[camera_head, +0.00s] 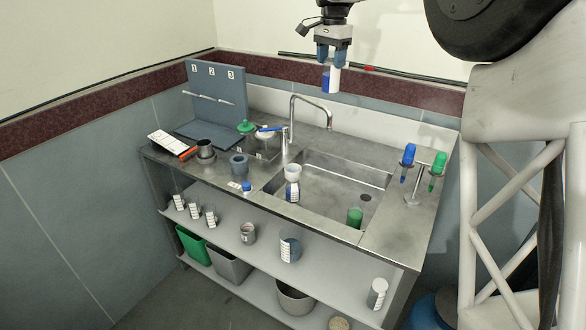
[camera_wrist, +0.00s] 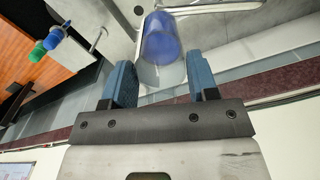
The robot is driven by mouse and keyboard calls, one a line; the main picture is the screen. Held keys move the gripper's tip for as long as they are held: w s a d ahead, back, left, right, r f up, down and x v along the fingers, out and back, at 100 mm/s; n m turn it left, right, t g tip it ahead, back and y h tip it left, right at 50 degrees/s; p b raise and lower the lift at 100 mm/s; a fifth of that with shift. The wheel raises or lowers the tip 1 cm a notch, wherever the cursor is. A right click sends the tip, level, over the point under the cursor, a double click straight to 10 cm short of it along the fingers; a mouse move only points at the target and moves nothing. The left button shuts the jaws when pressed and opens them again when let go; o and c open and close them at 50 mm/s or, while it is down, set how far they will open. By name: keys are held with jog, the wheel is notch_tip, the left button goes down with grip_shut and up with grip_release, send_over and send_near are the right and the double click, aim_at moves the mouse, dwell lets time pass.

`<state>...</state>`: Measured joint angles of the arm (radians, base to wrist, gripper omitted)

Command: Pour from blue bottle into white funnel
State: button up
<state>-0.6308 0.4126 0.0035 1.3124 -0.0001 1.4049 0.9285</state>
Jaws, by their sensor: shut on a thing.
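My gripper (camera_head: 332,58) is high above the back of the sink, shut on a blue bottle (camera_head: 326,79) with a white side. The bottle hangs below the fingers and looks roughly upright. In the wrist view the bottle (camera_wrist: 161,42) shows blue through clear walls, between and beyond my two blue fingers (camera_wrist: 162,82). The white funnel (camera_head: 292,170) is lower and to the left, at the sink's left side. It sits on top of a container with blue contents and a white label (camera_head: 293,190). My gripper and bottle are well apart from the funnel.
A curved faucet (camera_head: 311,106) rises behind the sink (camera_head: 335,185), between the bottle and funnel heights. A green container (camera_head: 355,216) stands in the sink. Blue and green tools (camera_head: 408,156) stand on a rack at right. Jars and a grey numbered stand (camera_head: 217,90) occupy the left counter.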

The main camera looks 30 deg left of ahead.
jog(key=s+a+f+m, duration=0.2)
jog(key=s+a+f, duration=0.1)
jog(key=a+f, duration=0.8)
jog(key=s+a+f+m, duration=0.1)
jog(key=a+f, duration=0.2)
jog(key=f, duration=0.7)
jog(key=a+f+m, duration=0.2)
jog(key=a+f, duration=0.2)
jog(key=f, duration=0.6)
jog(key=shift+s+f+m, duration=0.2)
jog(key=shift+s+m, duration=0.1)
jog(key=shift+s, duration=0.1)
jog(key=shift+d, duration=0.1)
